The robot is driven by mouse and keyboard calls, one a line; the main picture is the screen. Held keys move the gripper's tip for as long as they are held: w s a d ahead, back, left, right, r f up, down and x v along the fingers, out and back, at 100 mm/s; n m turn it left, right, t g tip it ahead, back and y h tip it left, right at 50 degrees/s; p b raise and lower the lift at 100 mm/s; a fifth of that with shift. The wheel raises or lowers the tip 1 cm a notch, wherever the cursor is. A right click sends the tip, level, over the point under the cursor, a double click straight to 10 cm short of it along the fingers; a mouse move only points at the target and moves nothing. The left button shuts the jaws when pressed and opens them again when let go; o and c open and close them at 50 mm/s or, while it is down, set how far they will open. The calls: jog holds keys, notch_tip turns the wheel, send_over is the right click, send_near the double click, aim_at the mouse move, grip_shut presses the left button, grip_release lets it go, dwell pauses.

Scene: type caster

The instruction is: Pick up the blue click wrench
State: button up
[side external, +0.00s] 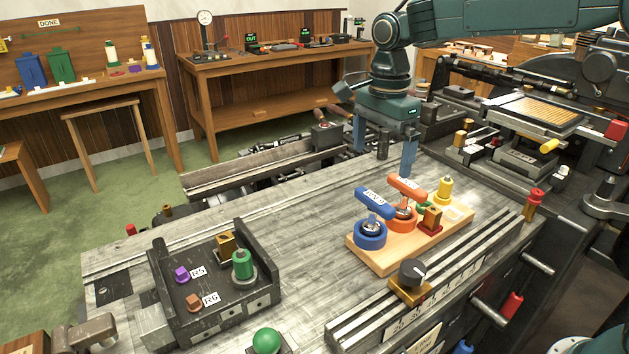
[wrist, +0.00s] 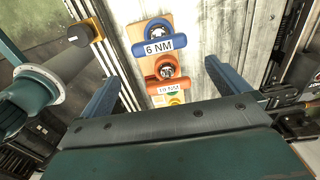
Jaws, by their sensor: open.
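The blue click wrench (side external: 375,203) stands at the near left end of a wooden board (side external: 385,262), its handle across the top of a round blue base. In the wrist view the blue wrench (wrist: 158,45) shows a "6 NM" label. An orange click wrench (side external: 407,187) stands right beside it, and also shows in the wrist view (wrist: 170,87). My gripper (side external: 382,165) is open and empty, above and behind the wrenches, fingers pointing down. In the wrist view my gripper (wrist: 162,68) has its blue fingers spread on either side of the wrench row, touching neither wrench.
The board also carries a yellow piece (side external: 444,190) and a brass block on a red base (side external: 431,219). A black knob (side external: 411,271) on brass stands in front. A dark tray (side external: 215,310) with small parts lies left; the grey bench between is clear.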

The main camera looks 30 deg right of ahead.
aim_at(375, 197)
notch_tip(375, 197, down, 7)
jog(key=shift+r, duration=0.15)
jog(key=shift+a+f, duration=0.15)
jog(key=shift+f, duration=2.45)
jog(key=c, duration=0.7)
jog(key=shift+r, duration=0.2)
notch_tip(375, 197, up, 20)
jog(key=shift+f, duration=0.15)
